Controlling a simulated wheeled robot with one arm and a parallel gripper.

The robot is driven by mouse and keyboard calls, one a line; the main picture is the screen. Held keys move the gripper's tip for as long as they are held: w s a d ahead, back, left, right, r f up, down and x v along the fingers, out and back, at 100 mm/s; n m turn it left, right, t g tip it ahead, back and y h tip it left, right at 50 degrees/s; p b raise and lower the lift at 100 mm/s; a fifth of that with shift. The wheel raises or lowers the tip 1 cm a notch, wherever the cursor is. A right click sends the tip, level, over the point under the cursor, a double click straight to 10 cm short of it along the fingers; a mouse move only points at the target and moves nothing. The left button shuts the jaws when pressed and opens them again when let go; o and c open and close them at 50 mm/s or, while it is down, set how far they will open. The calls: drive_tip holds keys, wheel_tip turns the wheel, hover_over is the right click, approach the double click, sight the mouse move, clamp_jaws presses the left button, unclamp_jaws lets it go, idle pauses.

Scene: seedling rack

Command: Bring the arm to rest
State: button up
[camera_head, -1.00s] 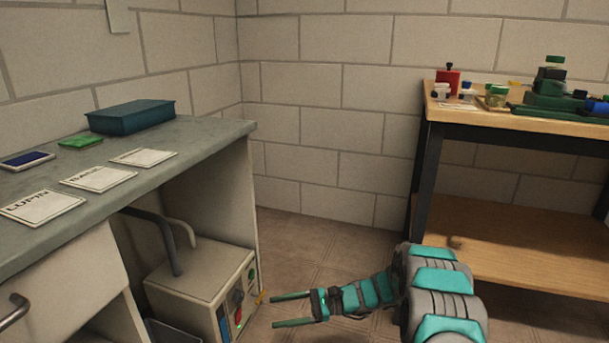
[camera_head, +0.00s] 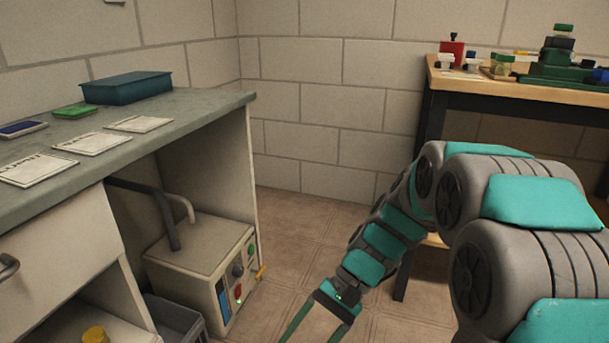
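My arm comes in from the lower right and reaches down and to the left over the tiled floor. My gripper (camera_head: 318,330) is at the bottom edge of the picture, above the floor and to the right of the grey box under the counter. Its two green fingers are spread apart, with nothing visible between them. The finger ends run out of the picture at the bottom.
The grey counter (camera_head: 190,119) at left holds several label cards, a green packet (camera_head: 75,111) and a teal box (camera_head: 128,88). A machine box (camera_head: 205,262) and a grey bin (camera_head: 178,318) stand beneath. A wooden workbench (camera_head: 520,85) with several items stands back right.

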drive_tip(key=s+d+n+t+h+b, duration=0.4)
drive_tip(key=s+d+h, duration=0.4)
drive_tip(key=s+d, duration=0.75)
wheel_tip(320, 180, up, 13)
drive_tip(key=p, duration=1.4)
drive_tip(key=shift+s+a+n, duration=0.25)
drive_tip(key=shift+s+n, duration=0.05)
drive_tip(key=shift+s, duration=0.15)
drive_tip(key=shift+f, duration=0.15)
drive_tip(key=shift+c, duration=0.3)
